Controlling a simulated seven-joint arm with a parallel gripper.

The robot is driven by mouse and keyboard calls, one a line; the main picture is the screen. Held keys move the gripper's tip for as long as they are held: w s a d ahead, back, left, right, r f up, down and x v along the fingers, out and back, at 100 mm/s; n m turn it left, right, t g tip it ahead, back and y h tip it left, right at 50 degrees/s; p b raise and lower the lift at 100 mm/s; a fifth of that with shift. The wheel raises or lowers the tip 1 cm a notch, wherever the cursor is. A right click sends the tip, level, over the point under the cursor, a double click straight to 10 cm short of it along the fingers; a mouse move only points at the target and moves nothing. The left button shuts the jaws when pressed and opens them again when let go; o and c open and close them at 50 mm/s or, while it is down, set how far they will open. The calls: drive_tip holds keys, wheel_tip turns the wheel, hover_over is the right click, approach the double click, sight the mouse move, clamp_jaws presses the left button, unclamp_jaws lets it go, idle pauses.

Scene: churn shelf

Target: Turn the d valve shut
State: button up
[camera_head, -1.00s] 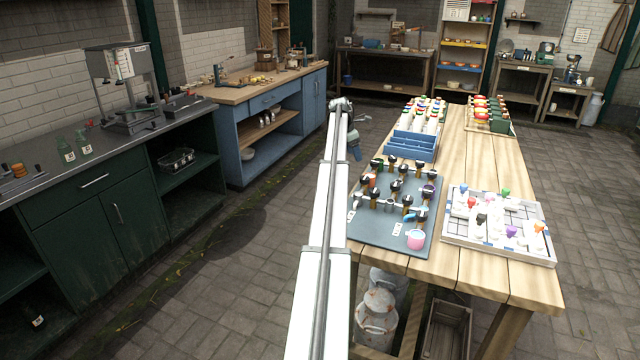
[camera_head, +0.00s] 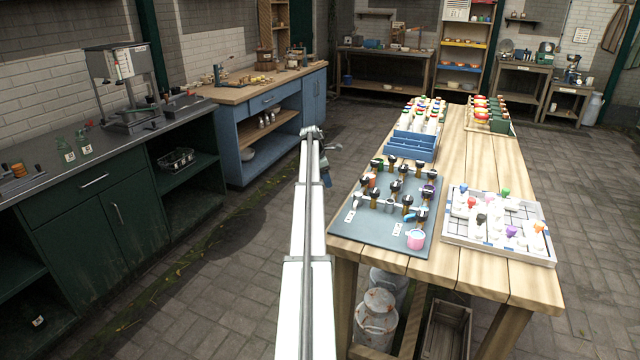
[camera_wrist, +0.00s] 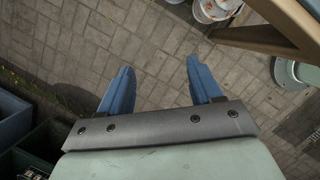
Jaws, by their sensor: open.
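A board of valves (camera_head: 380,236) lies on the near left part of the wooden table in the head view. Several small valves with dark and coloured handles (camera_head: 395,186) stand on its pipework. Small white label cards lie on the board, but their letters are too small to read, so I cannot tell which valve is d. My gripper (camera_head: 328,163) is left of the table, off its edge and apart from the valves. In the wrist view my gripper (camera_wrist: 158,88) shows two blue fingers spread wide, with nothing between them but the paved floor below.
A white tray with coloured pieces (camera_head: 452,238) sits right of the board. A blue crate of bottles (camera_head: 412,152) stands behind it. Milk churns (camera_head: 377,318) stand under the table. The paved floor left of the table (camera_head: 215,290) is clear.

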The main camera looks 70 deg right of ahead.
drive_tip(key=shift+w+a+f, duration=0.75)
drive_tip(key=shift+a+f, duration=0.05)
drive_tip(key=shift+f, duration=0.1)
drive_tip(key=shift+s, duration=0.1)
drive_tip(key=m+t+h, duration=0.2)
drive_tip(key=m, duration=2.6)
approach(393, 157)
drive_tip(key=x, duration=0.8)
drive_tip(key=shift+d+f, duration=0.1)
drive_tip(key=shift+f, duration=0.1)
drive_tip(key=shift+c, duration=0.3)
drive_tip(key=c, duration=1)
